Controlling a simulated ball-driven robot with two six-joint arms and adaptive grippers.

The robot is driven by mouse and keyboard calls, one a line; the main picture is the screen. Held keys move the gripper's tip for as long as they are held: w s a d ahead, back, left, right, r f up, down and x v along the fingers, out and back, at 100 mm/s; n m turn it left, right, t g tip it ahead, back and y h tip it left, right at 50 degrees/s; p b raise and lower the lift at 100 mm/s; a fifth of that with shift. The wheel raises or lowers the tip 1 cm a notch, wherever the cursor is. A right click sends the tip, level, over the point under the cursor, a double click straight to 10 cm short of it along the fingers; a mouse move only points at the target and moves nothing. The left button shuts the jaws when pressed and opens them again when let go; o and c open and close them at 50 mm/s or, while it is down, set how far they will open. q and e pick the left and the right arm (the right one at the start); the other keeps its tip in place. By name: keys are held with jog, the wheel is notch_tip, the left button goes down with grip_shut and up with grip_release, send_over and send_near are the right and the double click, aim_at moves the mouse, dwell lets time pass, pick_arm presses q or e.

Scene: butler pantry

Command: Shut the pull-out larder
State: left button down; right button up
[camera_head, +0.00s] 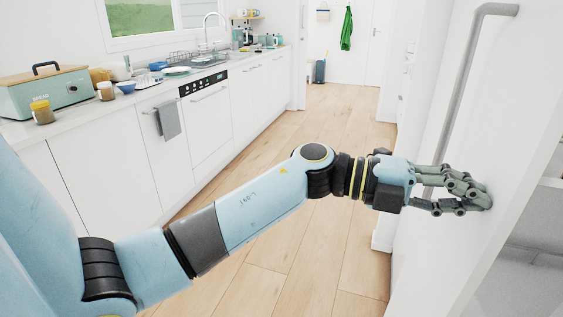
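The pull-out larder's white front (510,115) fills the right side of the head view and stands out into the room. A long grey bar handle (462,85) runs down it. My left gripper (478,200) is at the lower visible part of the handle. Its dark jointed fingers reach past the bar, some above and some below, with their tips close to the white front. Whether they grip the bar or only surround it, I cannot tell. My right gripper is not in view.
Pale shelving (535,240) shows beyond the front's edge at lower right. A white counter (135,95) with a bread bin (45,92), jars and dishes runs along the left. A grey towel (168,120) hangs there. The wooden floor (300,130) between is clear.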

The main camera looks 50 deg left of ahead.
pick_arm(q)
jog(key=p+x, duration=0.1)
jog(key=x, duration=1.1)
jog(key=shift+d+r, duration=0.1)
